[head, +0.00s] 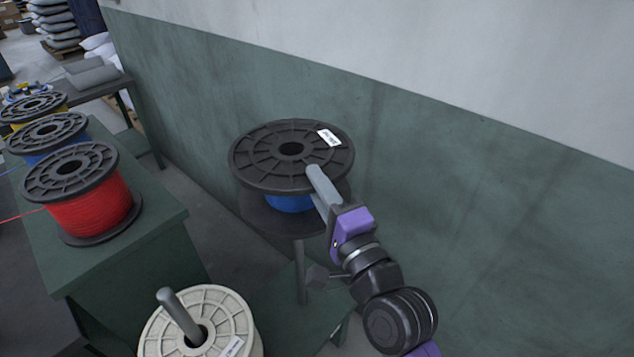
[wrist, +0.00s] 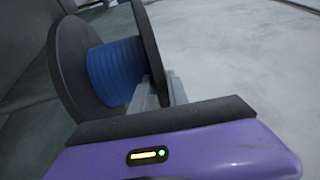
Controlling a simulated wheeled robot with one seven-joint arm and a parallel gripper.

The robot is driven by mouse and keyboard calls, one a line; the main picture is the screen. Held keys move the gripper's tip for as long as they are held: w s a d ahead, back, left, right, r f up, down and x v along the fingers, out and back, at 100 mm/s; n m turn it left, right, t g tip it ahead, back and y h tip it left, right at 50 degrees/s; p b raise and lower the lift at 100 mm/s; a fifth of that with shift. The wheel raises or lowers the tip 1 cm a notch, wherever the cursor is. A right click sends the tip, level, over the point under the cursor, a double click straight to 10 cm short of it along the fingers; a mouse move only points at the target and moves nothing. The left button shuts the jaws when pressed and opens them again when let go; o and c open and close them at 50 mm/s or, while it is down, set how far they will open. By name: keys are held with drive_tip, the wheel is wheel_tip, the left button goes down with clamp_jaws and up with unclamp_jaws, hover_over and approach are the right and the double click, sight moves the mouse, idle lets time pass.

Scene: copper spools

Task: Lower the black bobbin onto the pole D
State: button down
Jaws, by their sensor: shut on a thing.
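The black bobbin (head: 255,158), with black flanges and blue winding, is held level in the head view. My gripper (head: 318,185) is shut on it from the right front. In the wrist view the bobbin (wrist: 75,75) shows its blue core between two flanges, with a grey finger (wrist: 160,88) against it. A grey pole (head: 301,275) shows under the lower flange. Its top is hidden by the bobbin, so I cannot tell whether it is inside the hole. No letter is readable on the pole. The upper hole of the bobbin looks empty.
A white spool (head: 222,302) sits around another pole (head: 180,315) at the front. Red (head: 88,205), blue (head: 50,135) and yellow (head: 33,107) spools stand on the green bench (head: 165,222) at left. The green and white wall (head: 450,170) is close behind the bobbin.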

wheel_tip(320, 180, down, 49)
drive_tip(key=b, duration=4.2)
drive_tip(key=shift+f+b, duration=0.2)
drive_tip(key=shift+b, duration=0.15)
idle(0.4)
drive_tip(key=c, duration=1.2)
unclamp_jaws()
drive_tip(key=shift+f, duration=0.2)
